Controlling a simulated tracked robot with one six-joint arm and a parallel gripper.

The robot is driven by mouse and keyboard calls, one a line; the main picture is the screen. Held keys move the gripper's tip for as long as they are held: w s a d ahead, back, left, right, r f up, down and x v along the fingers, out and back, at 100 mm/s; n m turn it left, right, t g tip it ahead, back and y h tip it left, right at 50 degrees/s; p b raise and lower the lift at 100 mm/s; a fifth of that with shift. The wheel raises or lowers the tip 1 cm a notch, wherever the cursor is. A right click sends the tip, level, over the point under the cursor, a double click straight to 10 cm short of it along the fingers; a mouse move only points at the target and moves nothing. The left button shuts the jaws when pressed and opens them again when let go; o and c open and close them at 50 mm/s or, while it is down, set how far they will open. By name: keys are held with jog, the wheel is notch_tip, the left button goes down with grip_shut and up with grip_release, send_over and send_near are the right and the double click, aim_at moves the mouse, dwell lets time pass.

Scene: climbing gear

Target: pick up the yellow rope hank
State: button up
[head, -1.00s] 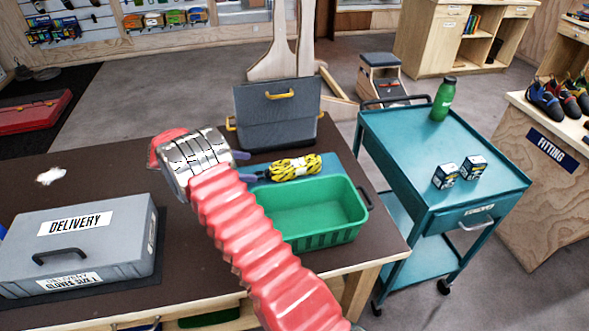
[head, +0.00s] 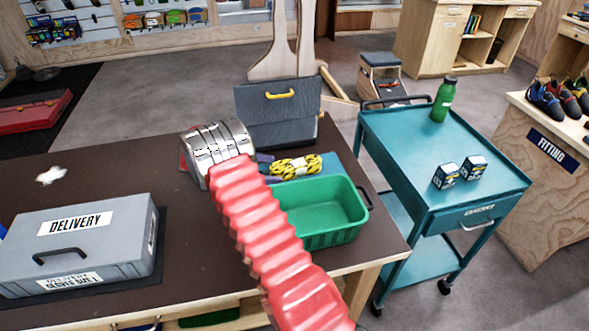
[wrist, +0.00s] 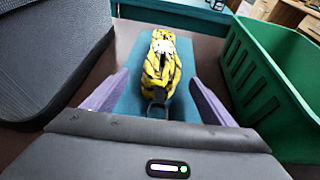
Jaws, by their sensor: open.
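The yellow rope hank (head: 296,166), with black flecks and a pale band, lies on a blue mat (head: 330,172) on the dark table. In the wrist view the hank (wrist: 161,65) is straight ahead, lengthwise, with a dark loop at its near end. My gripper (wrist: 158,88) is open, its two purple fingers apart on either side of the hank's near end. The hank is not gripped. In the head view my gripper (head: 264,165) is partly hidden behind my red arm, at the hank's left end.
A green bin (head: 325,207) stands right beside the mat, close to my right finger in the wrist view. A grey case (head: 275,115) stands behind the hank, on the left in the wrist view. A grey delivery box (head: 80,245) sits at the table's left.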

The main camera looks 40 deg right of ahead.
aim_at(282, 171)
jog(key=shift+x, duration=2.6)
jog(key=shift+c, duration=0.5)
jog(key=c, duration=1.3)
